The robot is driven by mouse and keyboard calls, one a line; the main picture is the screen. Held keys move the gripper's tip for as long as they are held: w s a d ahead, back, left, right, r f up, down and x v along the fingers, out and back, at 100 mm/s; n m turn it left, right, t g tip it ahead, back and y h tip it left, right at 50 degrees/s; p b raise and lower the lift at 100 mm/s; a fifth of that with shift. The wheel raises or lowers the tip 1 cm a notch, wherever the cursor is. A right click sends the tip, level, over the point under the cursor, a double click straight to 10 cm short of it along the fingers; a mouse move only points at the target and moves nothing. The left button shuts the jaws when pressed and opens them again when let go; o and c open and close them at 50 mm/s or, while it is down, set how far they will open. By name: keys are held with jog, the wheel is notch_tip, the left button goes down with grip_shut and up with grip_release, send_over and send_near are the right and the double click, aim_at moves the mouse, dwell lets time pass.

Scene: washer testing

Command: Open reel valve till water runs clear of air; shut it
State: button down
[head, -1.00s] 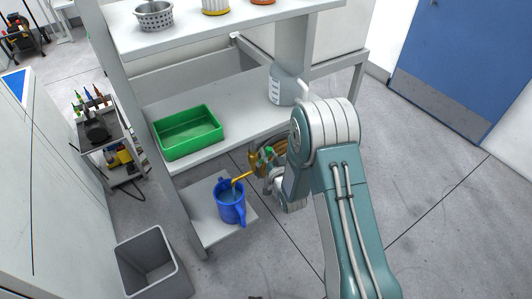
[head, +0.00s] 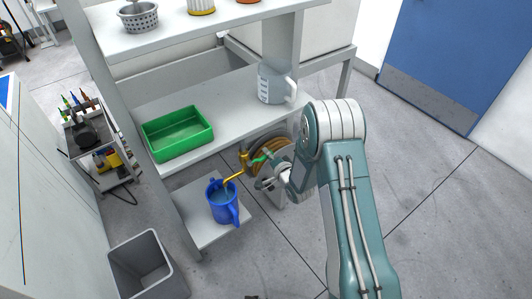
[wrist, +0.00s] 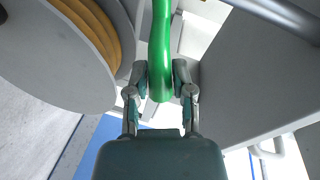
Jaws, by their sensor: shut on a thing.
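The reel valve's green lever (wrist: 161,45) stands between the two fingers of my gripper (wrist: 160,82) in the wrist view, and the fingers are shut on it. In the head view the green lever (head: 263,157) runs right from the brass valve body (head: 245,159) to my gripper (head: 270,166). A brass spout (head: 233,178) bends down from the valve over a blue jug (head: 223,207). The jug stands upright on the low shelf with bluish water inside. A stream at the spout tip is too small to judge. The hose reel (head: 270,145) is partly hidden by my arm.
A green tray (head: 178,135) and a grey measuring jug (head: 273,84) sit on the shelf above. A grey bin (head: 140,265) stands at front left. A small tool cart (head: 100,150) is at left. The floor at right (head: 440,220) is clear.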

jog(key=m, duration=0.1)
jog(key=f+m, duration=0.1)
jog(key=shift+w+d+f+m+g, duration=0.2)
jog(key=shift+w+f+m+g, duration=0.05)
jog(key=shift+w+m+g, duration=0.05)
jog(key=shift+f+m+y, duration=0.2)
jog(key=shift+m+y, duration=0.1)
jog(key=shift+s+f, duration=0.1)
jog(key=shift+f, duration=0.05)
jog(key=shift+c, duration=2.3)
grip_release()
jog(key=v, duration=1.2)
